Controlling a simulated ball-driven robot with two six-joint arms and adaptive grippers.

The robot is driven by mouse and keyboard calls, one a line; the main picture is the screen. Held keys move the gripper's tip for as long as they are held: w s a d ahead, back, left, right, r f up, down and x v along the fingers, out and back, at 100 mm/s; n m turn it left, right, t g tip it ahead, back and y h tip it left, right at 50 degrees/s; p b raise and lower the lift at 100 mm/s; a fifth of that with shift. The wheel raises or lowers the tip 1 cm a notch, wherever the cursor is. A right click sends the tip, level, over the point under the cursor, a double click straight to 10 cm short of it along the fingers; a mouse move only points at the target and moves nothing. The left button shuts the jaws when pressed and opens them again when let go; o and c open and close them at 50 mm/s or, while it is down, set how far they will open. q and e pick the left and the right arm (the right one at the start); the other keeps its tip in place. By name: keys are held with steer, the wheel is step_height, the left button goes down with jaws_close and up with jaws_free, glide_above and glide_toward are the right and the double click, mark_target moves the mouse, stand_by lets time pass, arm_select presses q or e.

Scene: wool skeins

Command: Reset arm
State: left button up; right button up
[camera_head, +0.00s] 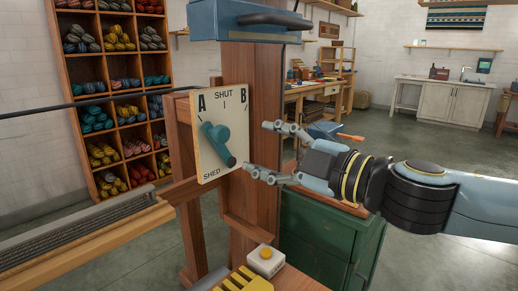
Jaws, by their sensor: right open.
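My right gripper (257,147) comes in from the right. It is open and empty, its two fingers spread one above the other beside the right edge of a cream dial plate (229,107). The plate is marked A, SHUT, B and SHED and is fixed to a wooden post. A teal lever (219,143) on the plate slants down to the right, its dark end low on the plate near the lower fingertip. I cannot tell whether they touch, but I see no grip on the lever. My left gripper is not in view.
A white box with a yellow button (265,260) sits below the plate, beside a yellow ridged part (243,281). A green cabinet (318,238) stands beneath my right arm. Shelves of wool skeins (95,119) stand at the back left. Open floor lies at the right.

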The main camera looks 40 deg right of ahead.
steer(key=s+d+f+m+g+h, duration=0.3)
steer(key=s+f+m+g+h, duration=0.1)
steer(key=f+m, duration=0.2)
steer(key=s+d+f+m+g+h, duration=0.3)
steer(key=f+m, duration=0.2)
steer(key=f, duration=0.1)
steer(key=s+a+f+m+g+y, duration=0.2)
steer(key=s+a+f+g+y, duration=0.2)
steer(key=s+a+f+g, duration=0.55)
steer(key=s+d+f, duration=0.1)
steer(key=s+f, duration=0.1)
steer(key=f, duration=1.1)
steer(key=s+d+f, duration=0.1)
steer(key=s+f, duration=0.2)
steer(key=f, duration=1.1)
steer(key=s+d+f, duration=0.1)
steer(key=s+f, duration=1.3)
steer(key=s, duration=0.3)
